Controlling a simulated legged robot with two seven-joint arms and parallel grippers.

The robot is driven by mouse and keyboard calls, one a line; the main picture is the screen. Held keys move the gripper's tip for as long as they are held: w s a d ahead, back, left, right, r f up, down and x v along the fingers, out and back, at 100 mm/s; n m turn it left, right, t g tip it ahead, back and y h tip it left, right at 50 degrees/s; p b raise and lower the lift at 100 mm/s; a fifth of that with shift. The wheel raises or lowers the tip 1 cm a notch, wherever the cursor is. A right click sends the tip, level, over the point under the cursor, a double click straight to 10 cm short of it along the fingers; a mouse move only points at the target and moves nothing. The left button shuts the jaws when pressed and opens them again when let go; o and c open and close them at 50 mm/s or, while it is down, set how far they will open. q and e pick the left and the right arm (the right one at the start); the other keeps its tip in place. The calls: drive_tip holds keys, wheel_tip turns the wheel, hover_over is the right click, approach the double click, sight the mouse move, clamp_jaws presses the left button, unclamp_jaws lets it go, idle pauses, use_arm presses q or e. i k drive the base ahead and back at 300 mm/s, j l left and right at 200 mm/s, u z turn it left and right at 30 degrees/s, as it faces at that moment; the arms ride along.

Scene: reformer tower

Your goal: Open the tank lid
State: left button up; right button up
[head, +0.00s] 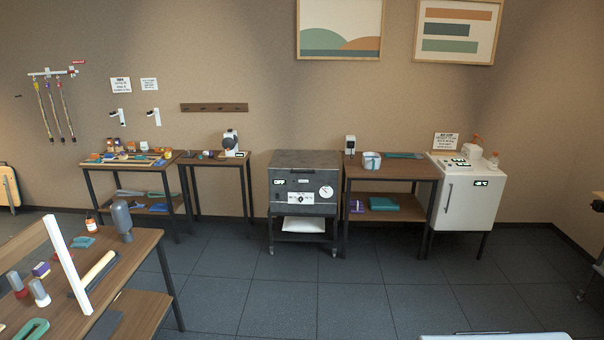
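A dark grey metal box with a flat top (305,158) stands against the back wall on a low wheeled stand. It looks like the tank, though no label that I can read confirms this. Its front (290,192) has a small lit display reading OFF, a control panel and a round white gauge. The flat top looks closed; no gap shows. The inside is hidden. Neither of my grippers is in view, and the box stands well away from me across the floor.
A cluttered workbench (137,245) is at the near left. The tiled floor (330,290) between is clear.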

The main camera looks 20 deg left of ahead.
sight(296, 161)
drive_tip(key=i+j+u, duration=0.25)
drive_tip(key=i, duration=0.4)
drive_tip(key=i+u, duration=0.3)
drive_tip(key=i, duration=0.3)
drive_tip(key=i+u, duration=0.1)
drive_tip(key=i, duration=0.4)
drive_tip(key=i+l+u, duration=0.1)
drive_tip(key=i, duration=0.4)
drive_tip(key=i+l+u, duration=0.1)
drive_tip(key=i, duration=0.4)
drive_tip(key=i+l+u, duration=0.1)
drive_tip(key=i, duration=0.4)
drive_tip(key=i+l+u, duration=0.1)
drive_tip(key=i+l, duration=0.15)
drive_tip(key=i, duration=0.25)
drive_tip(key=i+l+u, duration=0.2)
drive_tip(key=i, duration=0.2)
drive_tip(key=i+l+u, duration=0.2)
drive_tip(key=i+l, duration=0.1)
drive_tip(key=i, duration=0.05)
